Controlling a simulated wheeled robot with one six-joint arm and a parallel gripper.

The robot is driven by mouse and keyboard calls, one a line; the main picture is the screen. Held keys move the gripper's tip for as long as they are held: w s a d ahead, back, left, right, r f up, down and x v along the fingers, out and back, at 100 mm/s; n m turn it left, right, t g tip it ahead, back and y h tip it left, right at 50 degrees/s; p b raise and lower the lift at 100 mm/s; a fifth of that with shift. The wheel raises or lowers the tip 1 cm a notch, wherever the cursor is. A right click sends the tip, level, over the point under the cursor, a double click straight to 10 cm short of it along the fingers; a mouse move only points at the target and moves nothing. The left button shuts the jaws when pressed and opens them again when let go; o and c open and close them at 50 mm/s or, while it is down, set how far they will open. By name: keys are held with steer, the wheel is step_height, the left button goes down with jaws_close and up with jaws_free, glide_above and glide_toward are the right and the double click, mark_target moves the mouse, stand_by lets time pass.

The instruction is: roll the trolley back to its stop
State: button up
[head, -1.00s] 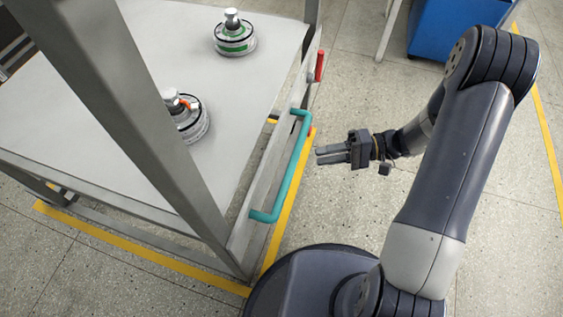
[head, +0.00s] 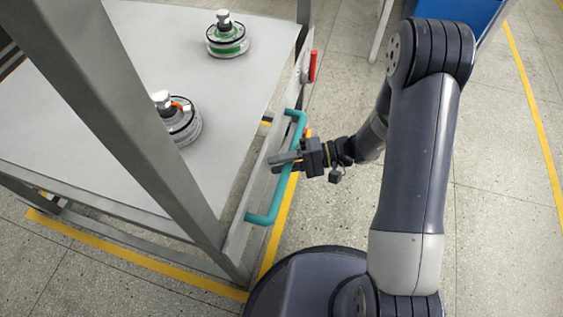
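The trolley is a grey metal frame with a pale top (head: 120,100), filling the left of the head view. A teal bar handle (head: 265,216) is fixed along its right side. My gripper (head: 282,163) is at the middle of this handle, its fingers pointing left and overlapping the bar. The two fingers look a little apart, as wide as before. I cannot tell whether the bar lies between them or touches them. A red lever (head: 313,66) stands upright on the same side, farther back. The trolley's stop is not identifiable here.
Two hub motors, one with a green band (head: 228,38) and one with an orange part (head: 180,122), stand on the trolley top. Yellow floor lines (head: 140,260) run along the trolley. A blue cabinet (head: 455,12) is at the back right. The floor at right is clear.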

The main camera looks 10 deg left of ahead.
steer(key=shift+c, duration=0.2)
jaws_close()
